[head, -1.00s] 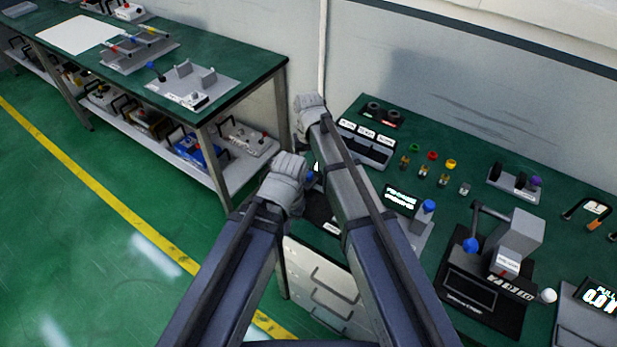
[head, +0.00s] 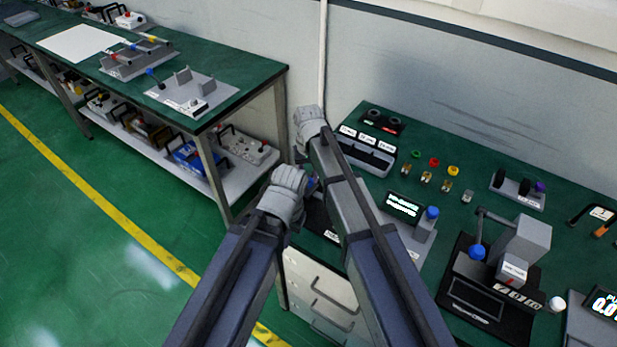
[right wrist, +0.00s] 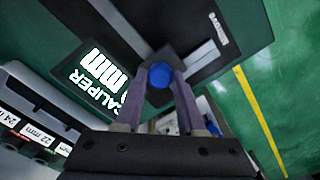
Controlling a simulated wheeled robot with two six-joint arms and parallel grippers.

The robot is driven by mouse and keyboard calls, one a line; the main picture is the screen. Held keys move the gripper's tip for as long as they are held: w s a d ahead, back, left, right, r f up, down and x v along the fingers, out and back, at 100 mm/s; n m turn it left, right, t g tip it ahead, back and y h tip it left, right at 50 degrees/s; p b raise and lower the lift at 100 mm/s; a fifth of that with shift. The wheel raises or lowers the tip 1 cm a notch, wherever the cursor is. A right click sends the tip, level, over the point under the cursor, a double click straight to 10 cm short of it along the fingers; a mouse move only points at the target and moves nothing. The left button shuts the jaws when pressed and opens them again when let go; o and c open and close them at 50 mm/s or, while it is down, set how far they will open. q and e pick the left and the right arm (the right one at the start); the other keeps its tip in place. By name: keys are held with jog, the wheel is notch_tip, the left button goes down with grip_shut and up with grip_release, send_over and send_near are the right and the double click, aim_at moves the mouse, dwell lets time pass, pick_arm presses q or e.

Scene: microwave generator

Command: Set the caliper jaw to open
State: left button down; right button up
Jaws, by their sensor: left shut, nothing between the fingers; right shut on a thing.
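The caliper's screen (right wrist: 105,80), lettered "CALIPER" and "mm", and its dark labelled plate (right wrist: 222,35) show in the right wrist view. My right gripper (right wrist: 160,78) is shut on a round blue knob (right wrist: 159,90), one finger on each side of it. In the head view the caliper station is largely behind my arms; part of its dark plate (head: 316,216) shows between them. My left gripper (head: 290,188) is the lower one in the head view, left of that plate, shut and empty; its fingertips are mostly hidden. The jaw opening cannot be made out.
A block rack (head: 368,157) with white labels stands behind the arms. To the right are a small display with a blue knob (head: 432,212) and a grey press (head: 525,240). A second workbench (head: 150,60) is at the left, with open floor in front.

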grip_shut()
dwell(0.8)
jog(key=s+d, duration=0.2)
jog(key=d, duration=0.1)
jog(key=s+d, duration=0.1)
jog(key=d, duration=0.1)
jog(key=shift+s+d, duration=0.2)
jog(key=shift+s, duration=0.15)
jog(key=shift+a, duration=0.1)
jog(key=o, duration=0.9)
grip_release()
jog(key=shift+c, duration=0.2)
jog(key=shift+r, duration=0.15)
